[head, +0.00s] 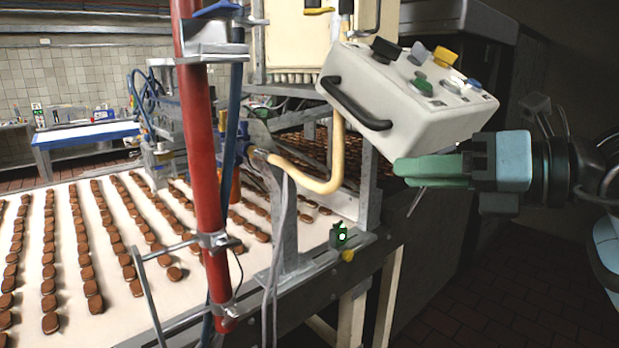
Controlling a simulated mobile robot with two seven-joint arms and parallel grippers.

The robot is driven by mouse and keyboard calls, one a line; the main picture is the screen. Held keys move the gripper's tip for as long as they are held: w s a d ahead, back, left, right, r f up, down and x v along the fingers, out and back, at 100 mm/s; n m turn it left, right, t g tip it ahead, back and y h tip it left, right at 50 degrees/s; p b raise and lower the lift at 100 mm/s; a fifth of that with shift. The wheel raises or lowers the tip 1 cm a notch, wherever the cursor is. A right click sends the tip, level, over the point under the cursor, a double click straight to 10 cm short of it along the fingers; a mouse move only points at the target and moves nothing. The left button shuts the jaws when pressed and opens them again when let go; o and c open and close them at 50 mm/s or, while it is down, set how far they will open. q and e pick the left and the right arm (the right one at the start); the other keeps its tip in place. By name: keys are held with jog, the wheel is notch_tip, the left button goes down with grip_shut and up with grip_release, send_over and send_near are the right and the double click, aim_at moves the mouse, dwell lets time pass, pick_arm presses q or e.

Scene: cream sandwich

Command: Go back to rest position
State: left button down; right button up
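My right gripper (398,168) has green fingers and comes in from the right, pointing left. Its fingers overlap in this side-on view, so I cannot tell whether they are apart or closed. No object shows between them. The fingertips are just below the lower edge of a tilted white control box (400,103); whether they touch it is unclear. My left gripper is not in view.
A conveyor (65,225) carries rows of brown cream sandwiches (87,272). A red post (203,180) stands in front of it. The control box has several coloured buttons and a black handle (355,108). Dark floor is open at lower right.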

jog(key=a+f+m+g+y, duration=0.4)
jog(key=f+y, duration=0.3)
jog(key=f, duration=0.3)
jog(key=d+f+m+t+h, duration=0.3)
jog(key=f+m+t+h, duration=0.15)
jog(key=f+m, duration=0.45)
jog(key=w+d+f+m+t+h, duration=0.1)
jog(key=d+f+m+t+h, duration=0.3)
jog(key=f+m, duration=0.5)
jog(key=d+f+m+t+h, duration=0.2)
jog(key=f+m+t+h, duration=0.3)
jog(key=f+m, duration=0.4)
jog(key=s+d+f+m+g+h, duration=0.1)
jog(key=s+f+m+g+h, duration=0.1)
jog(key=s+f, duration=0.9)
jog(key=s+d+f+m+g+h, duration=0.1)
jog(key=s+f+m+g, duration=0.4)
jog(key=s+f, duration=0.5)
notch_tip(320, 180, down, 6)
jog(key=shift+s+f+m+g+h, duration=0.1)
jog(key=shift+s+m+g+h, duration=0.25)
jog(key=shift+g+h, duration=0.5)
jog(key=shift+d, duration=0.1)
